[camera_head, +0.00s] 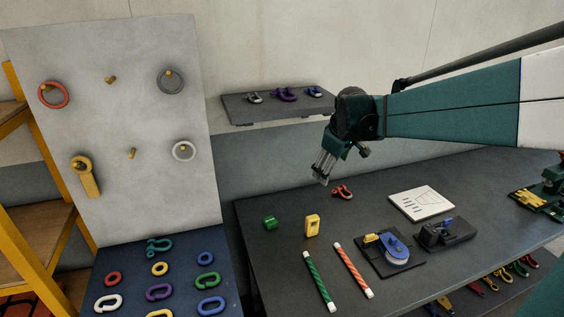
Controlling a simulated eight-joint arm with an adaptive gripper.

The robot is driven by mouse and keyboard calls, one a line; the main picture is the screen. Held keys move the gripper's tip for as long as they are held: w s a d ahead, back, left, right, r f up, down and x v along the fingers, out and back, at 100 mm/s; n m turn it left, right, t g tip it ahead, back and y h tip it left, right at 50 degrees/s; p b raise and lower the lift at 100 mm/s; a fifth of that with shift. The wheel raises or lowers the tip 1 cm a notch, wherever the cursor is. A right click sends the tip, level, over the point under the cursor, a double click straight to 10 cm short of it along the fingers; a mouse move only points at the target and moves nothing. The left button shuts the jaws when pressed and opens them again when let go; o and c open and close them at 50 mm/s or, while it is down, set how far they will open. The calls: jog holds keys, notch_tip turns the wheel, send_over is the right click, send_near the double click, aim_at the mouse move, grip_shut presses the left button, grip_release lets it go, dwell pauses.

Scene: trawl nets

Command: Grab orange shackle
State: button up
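A red-orange shackle (343,192) lies on the dark workbench (285,260), near its back edge. It is the only shackle of that colour I can make out on the bench top. My gripper (321,181) points down, up and to the left of the shackle in the picture. It appears apart from the shackle, with nothing visible between its grey fingers. The fingers are small and seen at an angle, so their opening is unclear.
A green piece (270,222), a yellow block (312,225), two striped rods, a white plate (421,203) and blue-wheeled hardware (393,247) share the bench. A shelf (238,107) with several shackles hangs behind. A pegboard (120,180) and ring mat stand left.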

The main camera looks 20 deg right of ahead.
jog(key=w+d+f+n+p, duration=0.2)
jog(key=w+d, duration=0.6)
jog(key=d, duration=0.3)
jog(key=n+g+y+p, duration=0.1)
jog(key=n+g+p, duration=0.45)
jog(key=n, duration=0.65)
send_over(345, 191)
notch_tip(345, 191, down, 17)
jog(key=shift+a+f+n+t+y+p, duration=0.25)
jog(key=shift+f+n+p, duration=0.2)
jog(key=shift+n, duration=0.35)
jog(key=shift+f, duration=0.15)
jog(key=shift+d+f, duration=0.1)
jog(key=shift+f, duration=1.1)
jog(key=shift+f, duration=0.1)
